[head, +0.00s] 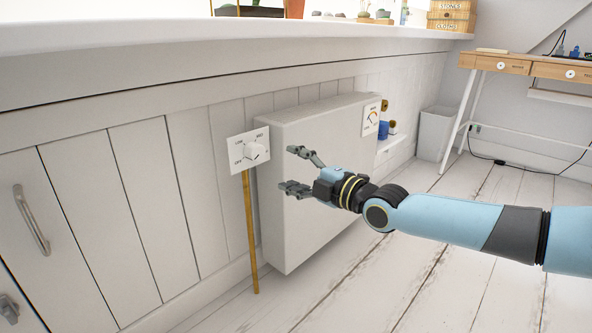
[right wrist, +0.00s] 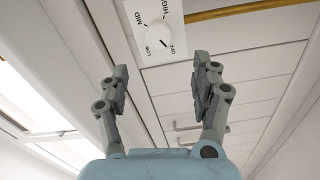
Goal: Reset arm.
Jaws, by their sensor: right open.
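My right gripper (head: 305,172) is open and empty in the head view. Its arm comes in from the right, and its fingers point left, in front of the white wall box. The right wrist view shows its two fingers (right wrist: 161,82) spread apart with nothing between them. A white plate with a round dial (head: 253,151) is on the panelled wall left of the fingertips, apart from them. The dial (right wrist: 158,32) also shows beyond the fingers in the wrist view, with OFF, LOW, MID and HIGH marks. My left gripper is not in view.
The white wall box (head: 318,170) stands out behind my right gripper. A yellow strip (head: 250,235) runs down below the dial plate. A white ledge (head: 200,35) runs above. A bin (head: 433,135) and a wooden desk (head: 520,66) stand at the right. The floor in front is clear.

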